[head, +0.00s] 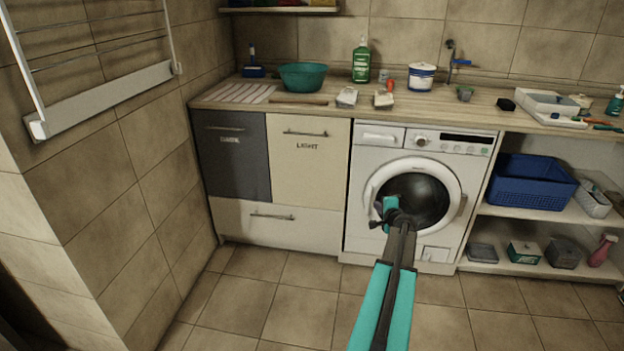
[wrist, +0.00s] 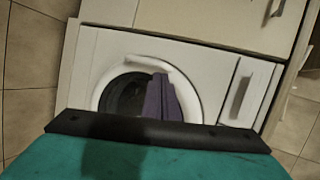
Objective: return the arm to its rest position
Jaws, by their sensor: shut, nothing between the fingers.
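My arm reaches up from the bottom of the head view, and my gripper (head: 387,213) is at its far end, in front of the washing machine (head: 372,190). It appears shut, with nothing seen held in it. The machine's round door (head: 377,183) has a white ring and a dark middle, partly covered by my gripper. The wrist view shows the door's ring (wrist: 104,92) turned in the picture. A purple-grey shape (wrist: 163,99) stands in front of the door there. I cannot tell what it is.
A wooden counter (head: 320,112) above the machine bears a green bowl (head: 302,76), a green bottle (head: 361,61) and a white tub (head: 422,77). A blue basket (head: 533,182) sits on the shelf at right. A drying rack (head: 105,98) hangs at left. The tiled floor (head: 290,300) is clear.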

